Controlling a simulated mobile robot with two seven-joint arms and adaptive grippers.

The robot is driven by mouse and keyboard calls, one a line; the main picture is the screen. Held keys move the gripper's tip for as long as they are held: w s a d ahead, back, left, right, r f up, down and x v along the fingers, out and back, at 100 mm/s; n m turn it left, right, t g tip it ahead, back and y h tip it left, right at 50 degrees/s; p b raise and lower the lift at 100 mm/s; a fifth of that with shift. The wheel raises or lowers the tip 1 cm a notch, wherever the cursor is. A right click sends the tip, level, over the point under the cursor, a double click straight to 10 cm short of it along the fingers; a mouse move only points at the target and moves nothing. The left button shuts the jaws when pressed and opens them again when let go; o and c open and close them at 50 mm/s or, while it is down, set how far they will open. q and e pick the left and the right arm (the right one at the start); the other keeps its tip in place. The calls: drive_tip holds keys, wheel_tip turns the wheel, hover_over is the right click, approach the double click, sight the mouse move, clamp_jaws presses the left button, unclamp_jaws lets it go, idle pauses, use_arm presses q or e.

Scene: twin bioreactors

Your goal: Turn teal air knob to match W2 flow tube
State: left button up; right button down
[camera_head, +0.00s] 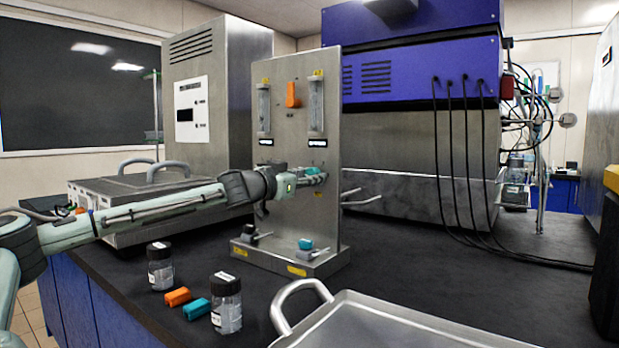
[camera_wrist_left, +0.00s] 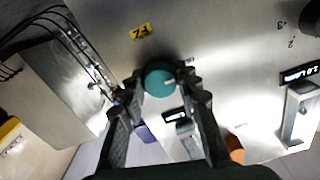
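The teal air knob (camera_head: 310,171) is on the front of the upright steel panel (camera_head: 335,215), below the right-hand flow tube (camera_head: 316,106). In the left wrist view the round teal knob (camera_wrist_left: 159,79) has a pale pointer mark and faces me. My left gripper (camera_head: 312,178) is at the panel; in the wrist view its fingertips (camera_wrist_left: 162,82) stand on either side of the knob, with a slight gap showing. A second flow tube (camera_head: 263,108) is on the left of the panel. The tube labels and float levels are too small to read. My right gripper is not in view.
A teal-handled valve (camera_head: 306,244) is on the panel's base.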

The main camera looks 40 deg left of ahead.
use_arm(q)
drive_tip(key=c, duration=0.3)
drive_tip(key=shift+m+p, duration=0.5)
drive_tip(key=shift+m, duration=5.3)
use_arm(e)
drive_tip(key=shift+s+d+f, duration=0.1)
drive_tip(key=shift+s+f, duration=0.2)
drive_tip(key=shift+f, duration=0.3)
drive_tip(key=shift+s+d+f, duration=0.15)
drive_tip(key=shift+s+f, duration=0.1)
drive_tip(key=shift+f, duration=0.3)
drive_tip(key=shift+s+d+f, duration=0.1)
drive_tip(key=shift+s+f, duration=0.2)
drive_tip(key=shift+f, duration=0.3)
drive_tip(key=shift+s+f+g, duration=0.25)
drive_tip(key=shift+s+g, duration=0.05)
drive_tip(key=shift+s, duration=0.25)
